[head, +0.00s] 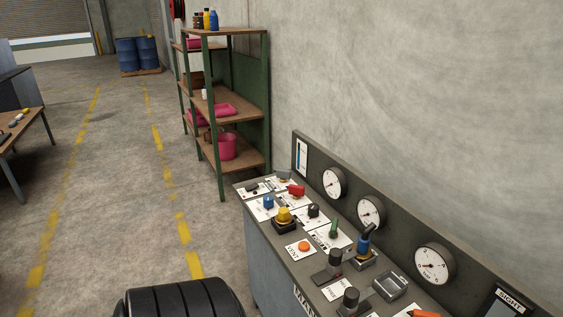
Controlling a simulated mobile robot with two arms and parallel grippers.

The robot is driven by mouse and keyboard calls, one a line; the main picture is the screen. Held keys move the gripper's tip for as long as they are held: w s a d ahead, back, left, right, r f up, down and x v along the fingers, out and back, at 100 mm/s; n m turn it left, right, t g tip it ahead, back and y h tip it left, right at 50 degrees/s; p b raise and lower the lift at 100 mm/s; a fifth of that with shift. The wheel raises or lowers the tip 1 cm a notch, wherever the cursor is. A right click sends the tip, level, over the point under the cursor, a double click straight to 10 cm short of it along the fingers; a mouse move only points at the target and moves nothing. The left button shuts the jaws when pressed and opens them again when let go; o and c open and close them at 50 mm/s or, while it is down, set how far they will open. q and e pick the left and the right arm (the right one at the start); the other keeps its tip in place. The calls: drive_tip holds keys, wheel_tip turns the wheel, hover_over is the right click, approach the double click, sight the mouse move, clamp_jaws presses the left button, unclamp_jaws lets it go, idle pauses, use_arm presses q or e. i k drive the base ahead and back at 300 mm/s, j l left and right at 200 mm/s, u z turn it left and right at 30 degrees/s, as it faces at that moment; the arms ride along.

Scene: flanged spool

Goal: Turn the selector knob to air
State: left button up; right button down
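The control desk (262,262) stands against the wall at the lower right, with several coloured knobs on white label plates. They include a blue knob (268,202), a red knob (296,190), a yellow knob (284,215), a black knob (313,211) and a green one (334,228). The plate lettering is too small to read, so I cannot tell which is the selector knob or where it points. Neither of my grippers is in view.
Round gauges (371,212) line the desk's back panel. The desk also carries an orange button (303,246), a blue-topped lever (366,240) and black-topped controls (363,258). A shelf rack (232,98) stands beyond. The floor (115,200) to the left is clear.

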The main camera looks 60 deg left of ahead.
sight(269, 199)
drive_tip(key=u, duration=2.15)
drive_tip(key=i, duration=0.1)
drive_tip(key=j+z, duration=0.05)
